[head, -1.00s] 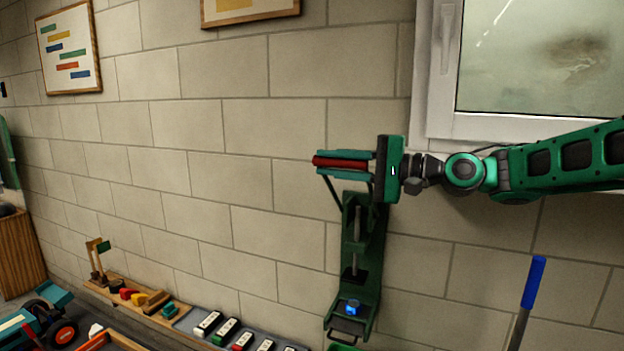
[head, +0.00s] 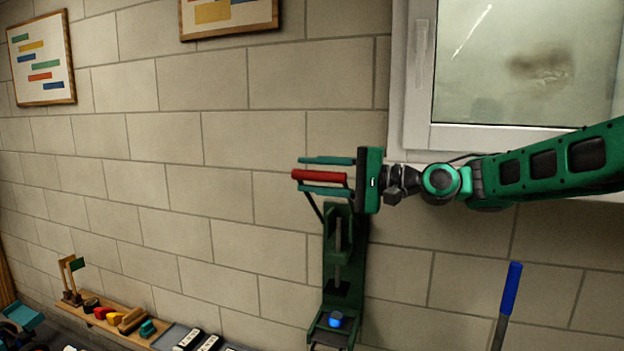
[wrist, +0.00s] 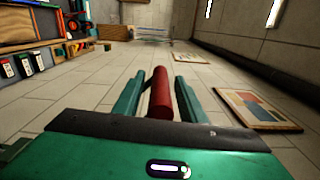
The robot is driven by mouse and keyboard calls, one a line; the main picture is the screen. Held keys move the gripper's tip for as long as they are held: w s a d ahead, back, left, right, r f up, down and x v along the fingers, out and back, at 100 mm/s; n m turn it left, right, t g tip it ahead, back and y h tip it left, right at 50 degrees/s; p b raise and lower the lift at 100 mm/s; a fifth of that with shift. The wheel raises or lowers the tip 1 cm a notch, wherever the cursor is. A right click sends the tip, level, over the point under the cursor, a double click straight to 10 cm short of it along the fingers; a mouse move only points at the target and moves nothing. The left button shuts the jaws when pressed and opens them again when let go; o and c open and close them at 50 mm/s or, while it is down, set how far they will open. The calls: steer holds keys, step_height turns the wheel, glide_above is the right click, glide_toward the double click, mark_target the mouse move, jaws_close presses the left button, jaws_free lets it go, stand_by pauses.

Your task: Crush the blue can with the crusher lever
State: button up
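The green crusher (head: 357,270) is on the block wall, its red lever handle (head: 325,177) up at its top. My gripper (head: 303,174) reaches in from the right with one finger above and one below the handle. Gaps show between the fingers and the handle, so it is open around it. In the wrist view the red handle (wrist: 161,95) stands between the two green fingers, with a clear gap on the right side. The blue can (head: 336,320) sits low in the crusher, well below the gripper, and looks short; its exact shape is too small to tell.
A window (head: 530,65) is behind my arm at the upper right. A blue-handled pole (head: 511,288) stands right of the crusher. A wooden shelf (head: 108,325) with small coloured items is at the lower left.

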steer(key=v, duration=1)
steer(key=shift+d, duration=0.4)
steer(key=shift+s+d+r, duration=0.2)
steer(key=shift+s, duration=0.2)
steer(key=shift+s+d+r, duration=0.2)
steer(key=shift+s+r, duration=0.05)
steer(key=shift+s, duration=0.15)
glide_toward(351, 178)
steer(key=shift+r+v, duration=0.2)
steer(key=shift+v, duration=1.05)
steer(key=shift+r+v, duration=0.15)
steer(key=shift+v, duration=1.1)
